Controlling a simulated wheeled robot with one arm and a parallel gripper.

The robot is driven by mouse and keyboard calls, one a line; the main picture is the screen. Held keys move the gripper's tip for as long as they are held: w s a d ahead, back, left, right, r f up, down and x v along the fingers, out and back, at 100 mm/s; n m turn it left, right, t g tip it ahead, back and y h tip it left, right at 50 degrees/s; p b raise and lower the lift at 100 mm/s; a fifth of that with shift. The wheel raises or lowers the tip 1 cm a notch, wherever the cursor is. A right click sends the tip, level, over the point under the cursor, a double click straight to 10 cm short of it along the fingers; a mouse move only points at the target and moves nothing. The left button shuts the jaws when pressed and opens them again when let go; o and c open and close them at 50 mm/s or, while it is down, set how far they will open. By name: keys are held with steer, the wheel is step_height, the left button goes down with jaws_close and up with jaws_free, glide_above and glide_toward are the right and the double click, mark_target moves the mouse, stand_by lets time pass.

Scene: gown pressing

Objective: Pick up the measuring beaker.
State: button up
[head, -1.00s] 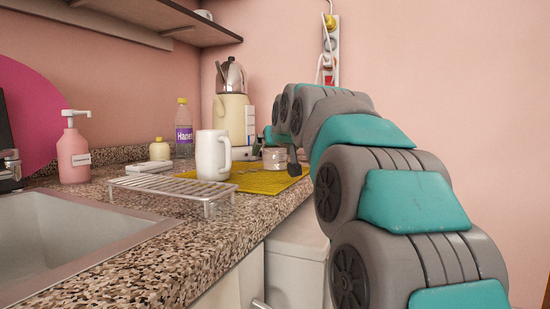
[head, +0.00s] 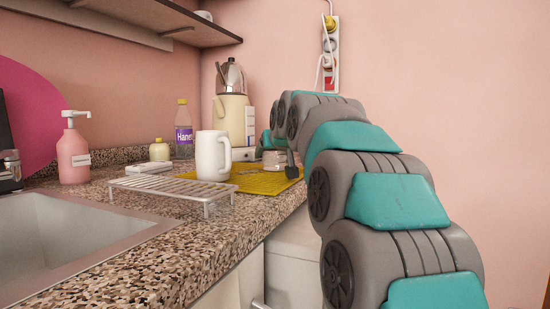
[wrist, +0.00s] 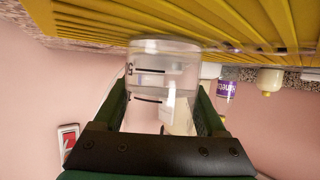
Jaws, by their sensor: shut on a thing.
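The measuring beaker (wrist: 150,85) is clear, with dark marks on its side. In the wrist view it stands between the two green fingers of my gripper (wrist: 163,92), which is shut on it. The wrist picture is upside down, so the beaker's base is at the top, by the yellow ribbed mat (wrist: 100,20). I cannot tell whether the base touches the mat. In the head view the beaker (head: 271,159) shows small above the mat (head: 262,183), and my arm hides most of my gripper.
A white mug (head: 212,156) and a wire rack (head: 172,188) stand left of the mat. A cream blender (head: 231,112) and a purple-labelled bottle (head: 183,130) are behind. A sink (head: 70,235) is at the front left. A power strip (head: 330,60) hangs on the wall.

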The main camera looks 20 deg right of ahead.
steer(key=c, duration=0.3)
steer(key=shift+r, duration=0.2)
steer(key=shift+c, duration=0.2)
